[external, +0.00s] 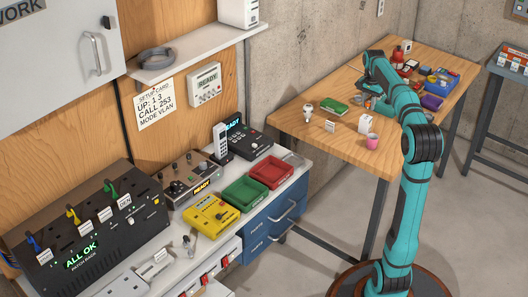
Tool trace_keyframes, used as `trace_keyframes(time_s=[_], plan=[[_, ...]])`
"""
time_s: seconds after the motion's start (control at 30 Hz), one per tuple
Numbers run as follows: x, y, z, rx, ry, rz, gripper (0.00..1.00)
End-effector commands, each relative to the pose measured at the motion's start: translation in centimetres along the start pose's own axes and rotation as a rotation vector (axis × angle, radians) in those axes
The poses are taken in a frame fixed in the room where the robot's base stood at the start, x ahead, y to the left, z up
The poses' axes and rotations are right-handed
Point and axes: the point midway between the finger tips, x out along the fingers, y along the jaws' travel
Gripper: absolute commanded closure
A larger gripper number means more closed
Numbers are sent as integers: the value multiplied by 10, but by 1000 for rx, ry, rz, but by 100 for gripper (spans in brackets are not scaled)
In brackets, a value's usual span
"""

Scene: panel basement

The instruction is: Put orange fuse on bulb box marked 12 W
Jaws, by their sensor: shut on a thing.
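My gripper (364,97) is low over the wooden table (295,120), partly hidden by my arm. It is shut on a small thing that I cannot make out. I cannot pick out the orange fuse for sure. A white box (365,124) stands near the table's front edge, beside a pink cup. Either could be a bulb box, but no 12 W mark is readable at this size.
A blue bin (440,84) and a purple thing (431,102) are at right.

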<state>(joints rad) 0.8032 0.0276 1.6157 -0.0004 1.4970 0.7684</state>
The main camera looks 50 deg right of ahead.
Motion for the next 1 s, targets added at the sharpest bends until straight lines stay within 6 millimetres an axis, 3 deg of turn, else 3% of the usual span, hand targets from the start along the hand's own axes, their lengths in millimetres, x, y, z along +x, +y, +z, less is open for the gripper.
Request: trace_keyframes(time_s=[0.37, 0.77, 0.8, 0.9, 1.0], plan=[[40, 0, 0, 0, -1, 1, 93], [44, 0, 0, 0, 0, 0, 93], [44, 0, 0, 0, 0, 0, 65], [44, 0, 0, 0, 0, 0, 49], [44, 0, 0, 0, 0, 0, 49]])
